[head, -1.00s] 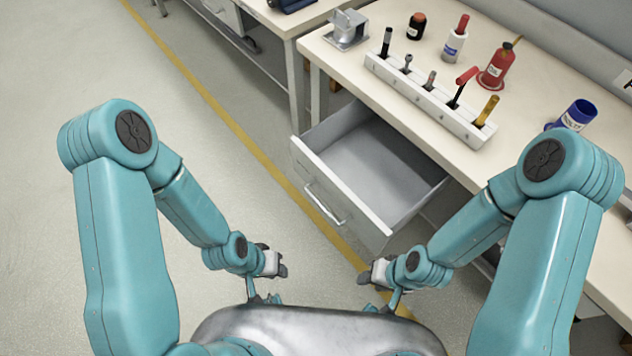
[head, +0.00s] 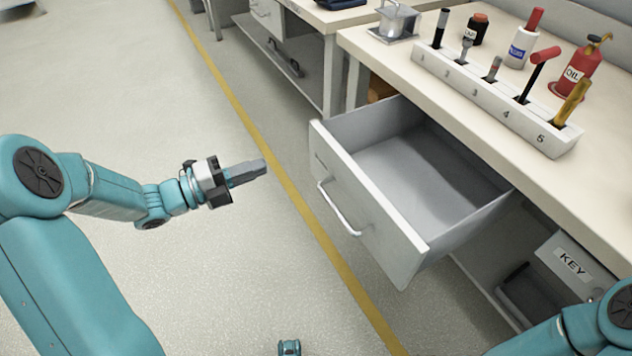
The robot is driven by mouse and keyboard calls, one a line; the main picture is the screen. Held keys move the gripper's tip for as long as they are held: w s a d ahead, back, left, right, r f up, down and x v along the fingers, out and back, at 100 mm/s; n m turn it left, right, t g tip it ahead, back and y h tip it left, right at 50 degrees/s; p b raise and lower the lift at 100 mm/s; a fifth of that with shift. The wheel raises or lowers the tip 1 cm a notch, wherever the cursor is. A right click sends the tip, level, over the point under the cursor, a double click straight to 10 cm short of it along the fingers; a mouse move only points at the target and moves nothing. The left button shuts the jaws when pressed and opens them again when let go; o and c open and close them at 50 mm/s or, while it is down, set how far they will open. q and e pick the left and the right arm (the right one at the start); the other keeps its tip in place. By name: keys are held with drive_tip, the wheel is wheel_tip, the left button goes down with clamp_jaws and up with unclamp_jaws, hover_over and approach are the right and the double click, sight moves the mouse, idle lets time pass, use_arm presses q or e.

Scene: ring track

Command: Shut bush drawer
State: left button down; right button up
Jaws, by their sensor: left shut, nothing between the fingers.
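The bush drawer (head: 372,212) is a grey drawer pulled out from under the bench, and its inside looks empty. Its bar handle (head: 338,209) is on the front panel, which faces lower left. My left gripper (head: 255,171) is shut and empty. It points right, toward the drawer front, and appears apart from it, to the left of the handle. My right arm shows at the lower right edge, but its gripper is out of view.
A box marked KEY (head: 571,262) is under the bench. A yellow floor line (head: 262,142) passes the drawer.

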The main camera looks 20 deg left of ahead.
use_arm(q)
drive_tip(key=a+f, duration=0.2)
drive_tip(key=y+b, duration=0.1)
drive_tip(key=b, duration=0.2)
approach(316, 146)
drive_tip(key=shift+n, duration=0.3)
drive_tip(key=x, duration=0.6)
drive_tip(key=shift+w+d+f, duration=0.15)
drive_tip(key=shift+w+d, duration=0.05)
drive_tip(key=shift+w, duration=0.15)
use_arm(e)
drive_tip(key=f, duration=0.4)
drive_tip(key=shift+w, duration=0.3)
use_arm(q)
drive_tip(key=shift+d, duration=0.1)
